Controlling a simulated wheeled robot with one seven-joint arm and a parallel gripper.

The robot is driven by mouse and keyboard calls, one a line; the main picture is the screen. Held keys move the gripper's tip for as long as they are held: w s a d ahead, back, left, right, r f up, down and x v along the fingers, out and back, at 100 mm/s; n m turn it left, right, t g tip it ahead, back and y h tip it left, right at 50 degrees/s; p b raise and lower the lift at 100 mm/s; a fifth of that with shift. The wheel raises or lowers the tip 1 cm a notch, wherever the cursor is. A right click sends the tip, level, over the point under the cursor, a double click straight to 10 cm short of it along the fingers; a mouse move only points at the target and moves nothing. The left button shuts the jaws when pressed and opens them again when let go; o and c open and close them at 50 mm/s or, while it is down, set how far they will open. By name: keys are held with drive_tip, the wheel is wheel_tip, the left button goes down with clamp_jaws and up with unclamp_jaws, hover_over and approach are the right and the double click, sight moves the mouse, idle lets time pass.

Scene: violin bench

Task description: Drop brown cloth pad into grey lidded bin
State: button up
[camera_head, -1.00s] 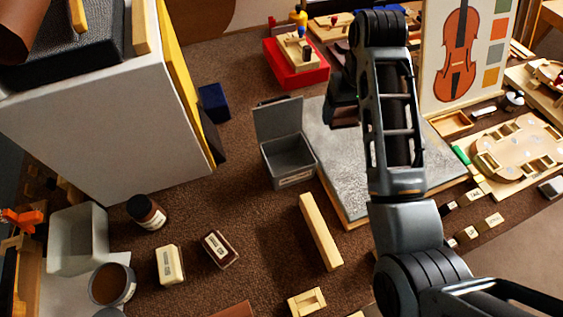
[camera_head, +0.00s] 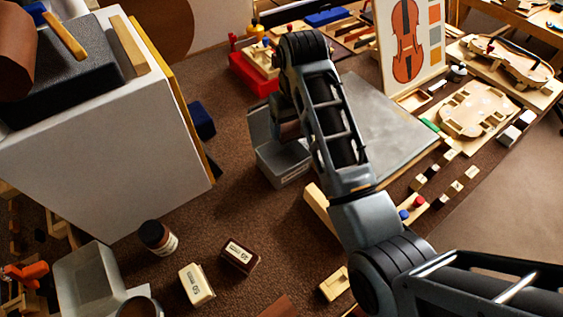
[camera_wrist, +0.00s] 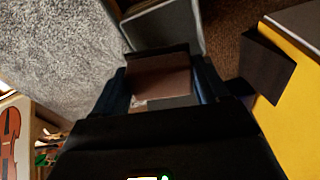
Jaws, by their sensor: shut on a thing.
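The grey lidded bin (camera_head: 285,166) stands on the brown bench surface with its lid raised. My arm hides part of the bin's opening and lid. My gripper (camera_wrist: 162,82) is shut on the brown cloth pad (camera_wrist: 160,74), which lies between its two fingers in the wrist view. In the head view the gripper (camera_head: 287,122) is over the bin, and the pad is hard to tell from the dark fingers. The raised grey lid (camera_wrist: 165,27) shows just beyond the pad in the wrist view.
A grey-topped slab (camera_head: 385,115) lies right of the bin. A tall white box (camera_head: 110,140) with a yellow side stands at left. A red tray (camera_head: 250,75) is behind the bin. A wooden bar (camera_head: 317,208) lies in front.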

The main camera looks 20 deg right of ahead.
drive_tip(key=shift+f, duration=1.75)
drive_tip(key=o, duration=1)
drive_tip(key=shift+r, duration=0.1)
drive_tip(key=r, duration=0.5)
drive_tip(key=s+r, duration=0.1)
drive_tip(key=r, duration=0.1)
drive_tip(key=shift+r+b, duration=0.25)
drive_tip(key=shift+b, duration=0.15)
drive_tip(key=shift+s, duration=0.1)
